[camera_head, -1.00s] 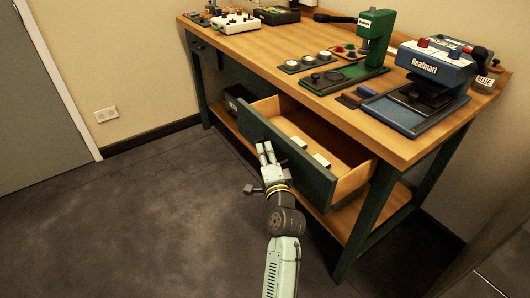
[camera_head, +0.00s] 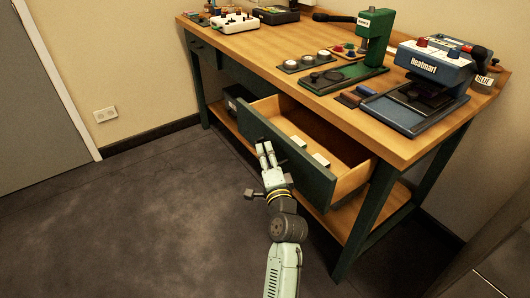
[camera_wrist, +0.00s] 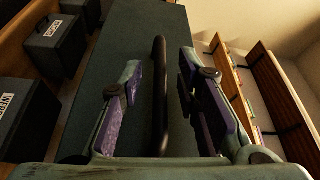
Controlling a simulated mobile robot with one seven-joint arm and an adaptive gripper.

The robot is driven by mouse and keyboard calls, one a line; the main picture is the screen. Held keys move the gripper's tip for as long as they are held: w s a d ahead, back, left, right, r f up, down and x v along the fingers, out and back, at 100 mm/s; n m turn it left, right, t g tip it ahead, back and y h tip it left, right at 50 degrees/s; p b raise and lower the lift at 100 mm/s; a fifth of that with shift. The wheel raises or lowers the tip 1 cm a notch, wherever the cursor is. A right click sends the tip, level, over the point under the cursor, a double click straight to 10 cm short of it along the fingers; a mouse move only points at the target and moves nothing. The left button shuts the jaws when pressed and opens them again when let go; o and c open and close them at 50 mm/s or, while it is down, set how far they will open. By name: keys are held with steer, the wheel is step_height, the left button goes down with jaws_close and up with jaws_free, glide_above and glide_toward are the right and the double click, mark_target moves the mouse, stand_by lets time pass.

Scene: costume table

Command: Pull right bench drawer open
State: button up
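The right bench drawer (camera_head: 300,168) stands well open under the bench top, with its dark green front toward me and its pale wooden inside showing. My gripper (camera_head: 265,147) is at the drawer front. In the wrist view, the black bar handle (camera_wrist: 159,100) on the drawer front (camera_wrist: 135,45) lies between the two purple-padded fingers of my gripper (camera_wrist: 158,68). The fingers are apart, with a visible gap on each side of the handle. The handle is hard to make out in the head view.
The wooden bench (camera_head: 270,55) carries a green press (camera_head: 374,40), a blue heat press (camera_head: 432,65) and small trays. Black labelled boxes (camera_wrist: 55,40) show beside the drawer in the wrist view. The dark floor (camera_head: 130,220) left of my arm is clear.

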steer(key=v, duration=0.6)
stand_by(0.3)
